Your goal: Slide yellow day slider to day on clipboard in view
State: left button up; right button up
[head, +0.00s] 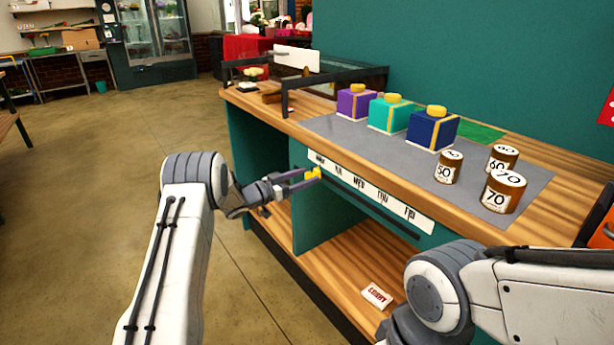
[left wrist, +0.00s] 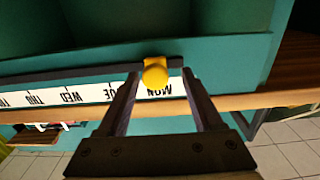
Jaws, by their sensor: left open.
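The yellow day slider (head: 313,173) sits on the counter's front at the left end of the white day strip (head: 372,193). In the left wrist view the slider (left wrist: 155,73) lines up with MON, and the strip (left wrist: 85,94) reads upside down. My left gripper (head: 305,180) is open at the slider. In the left wrist view the slider stands between the gripper's two fingertips (left wrist: 161,74), not visibly clamped. I cannot make out a clipboard with a readable day. My right arm enters at lower right in the head view; its gripper is not visible.
Purple (head: 356,102), teal (head: 390,114) and navy (head: 432,130) boxes stand on the grey mat (head: 350,134). Numbered brown cylinders (head: 502,192) stand right of them. A small white card (head: 376,295) lies on the lower shelf (head: 345,270). The floor at left is clear.

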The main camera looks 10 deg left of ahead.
pick_arm(q)
jog(key=v, duration=0.9)
jog(key=shift+a, duration=0.1)
